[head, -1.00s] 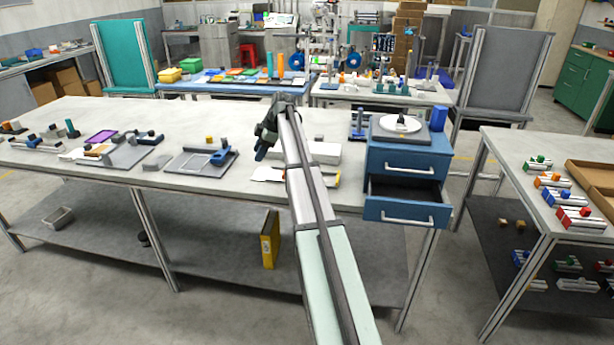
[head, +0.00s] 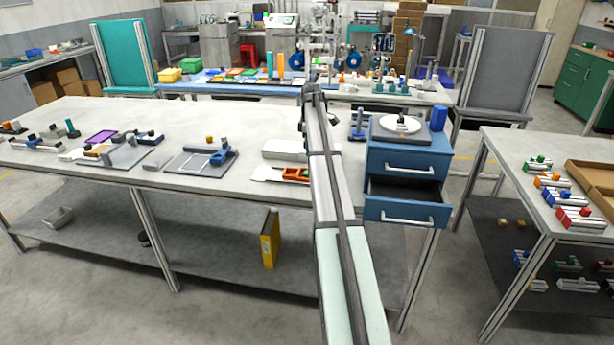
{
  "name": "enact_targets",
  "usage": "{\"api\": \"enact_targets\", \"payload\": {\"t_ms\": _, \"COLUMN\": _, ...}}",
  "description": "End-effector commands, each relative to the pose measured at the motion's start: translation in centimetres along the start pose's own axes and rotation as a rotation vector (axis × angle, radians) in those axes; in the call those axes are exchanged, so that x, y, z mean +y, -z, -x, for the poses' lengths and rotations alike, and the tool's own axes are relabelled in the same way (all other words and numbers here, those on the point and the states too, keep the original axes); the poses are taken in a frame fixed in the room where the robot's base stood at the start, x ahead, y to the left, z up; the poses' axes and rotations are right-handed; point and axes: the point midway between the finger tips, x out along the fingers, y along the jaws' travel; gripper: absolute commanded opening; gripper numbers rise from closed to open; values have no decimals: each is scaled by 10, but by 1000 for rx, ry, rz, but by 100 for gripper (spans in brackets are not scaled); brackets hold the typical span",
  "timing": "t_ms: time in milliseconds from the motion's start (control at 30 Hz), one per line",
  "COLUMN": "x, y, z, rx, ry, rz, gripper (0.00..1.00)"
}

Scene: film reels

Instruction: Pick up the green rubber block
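I cannot make out a thing that is surely the green rubber block. A small dark-green upright piece (head: 71,128) stands at the left of the long workbench (head: 215,188). Small green pieces (head: 541,160) sit on a light fixture on the right-hand bench. My arm reaches over the workbench, and its far end is just left of the blue drawer unit. Only a dark sliver of my gripper or wrist (head: 302,119) shows beside the arm. The fingers, and anything between them, are hidden.
The blue drawer unit (head: 408,160) has its lower drawer (head: 407,211) open and carries a turntable-like disc (head: 400,124). A blue stand (head: 359,124) is beside it. An orange-handled tool (head: 297,174) and a grey tray (head: 201,161) lie on the workbench. Bare bench lies between them.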

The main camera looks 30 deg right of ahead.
Motion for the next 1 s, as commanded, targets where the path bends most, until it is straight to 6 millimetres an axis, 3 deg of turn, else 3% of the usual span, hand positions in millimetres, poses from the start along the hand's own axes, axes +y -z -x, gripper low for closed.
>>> {"api": "enact_targets", "payload": {"t_ms": 233, "x": -1, "y": 1, "z": -44, "rx": 1, "ry": 1, "rz": 1, "gripper": 45}}
{"api": "enact_targets", "payload": {"t_ms": 567, "x": 0, "y": 2, "z": -64, "rx": 2, "ry": 0, "rz": 1, "gripper": 45}}
{"api": "enact_targets", "payload": {"t_ms": 833, "x": -1, "y": 5, "z": -98, "rx": 2, "ry": 0, "rz": 1, "gripper": 45}}
{"api": "enact_targets", "payload": {"t_ms": 1000, "x": 0, "y": 5, "z": -107, "rx": 2, "ry": 0, "rz": 1, "gripper": 45}}
